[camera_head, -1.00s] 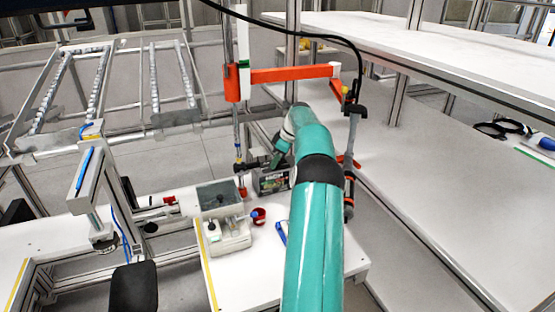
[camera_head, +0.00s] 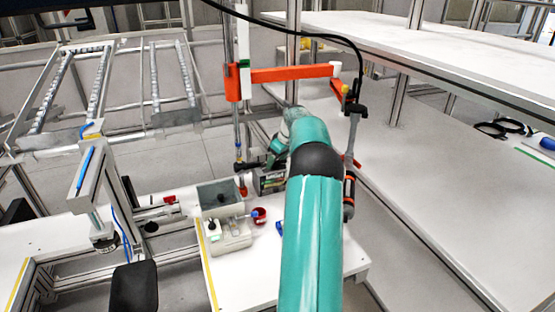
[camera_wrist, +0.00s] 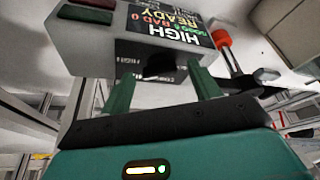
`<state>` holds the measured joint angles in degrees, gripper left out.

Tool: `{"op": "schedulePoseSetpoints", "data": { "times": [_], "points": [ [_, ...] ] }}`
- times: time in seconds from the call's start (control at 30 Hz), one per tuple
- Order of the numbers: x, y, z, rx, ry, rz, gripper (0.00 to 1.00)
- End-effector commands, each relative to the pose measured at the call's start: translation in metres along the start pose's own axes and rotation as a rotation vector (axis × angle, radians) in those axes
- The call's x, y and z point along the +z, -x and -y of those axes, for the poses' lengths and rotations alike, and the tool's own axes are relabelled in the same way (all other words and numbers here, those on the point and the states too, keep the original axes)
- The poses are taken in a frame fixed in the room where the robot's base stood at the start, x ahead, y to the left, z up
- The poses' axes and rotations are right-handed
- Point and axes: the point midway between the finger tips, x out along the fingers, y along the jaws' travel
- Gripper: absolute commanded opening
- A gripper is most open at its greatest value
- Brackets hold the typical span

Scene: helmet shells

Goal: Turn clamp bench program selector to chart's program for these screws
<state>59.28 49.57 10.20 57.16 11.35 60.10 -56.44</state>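The clamp bench control box (camera_head: 270,181) stands on the white bench in the head view, partly covered by my arm. In the wrist view the box (camera_wrist: 85,42) fills the upper part. Its display (camera_wrist: 170,30) shows HIGH, READY and BAD 0, appearing upside down. No chart can be made out.
A grey bin (camera_head: 219,196), a pale tray (camera_head: 230,236) and a red cup (camera_head: 259,216) stand on the bench left of my arm. A red-orange arm (camera_head: 290,74) with a hanging tool (camera_head: 350,150) is above. A white table (camera_head: 450,190) lies right.

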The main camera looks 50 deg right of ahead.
Motion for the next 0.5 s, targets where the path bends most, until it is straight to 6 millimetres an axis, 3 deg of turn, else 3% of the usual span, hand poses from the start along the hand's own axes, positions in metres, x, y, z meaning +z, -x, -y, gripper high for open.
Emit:
{"op": "schedulePoseSetpoints", "data": {
  "times": [0.27, 0.5],
  "points": [
    [0.0, 0.003, 0.0, 0.001, 0.001, 0.0, 0.62],
    [-0.001, 0.036, -0.001, 0.004, 0.001, -0.002, 0.62]
  ]
}}
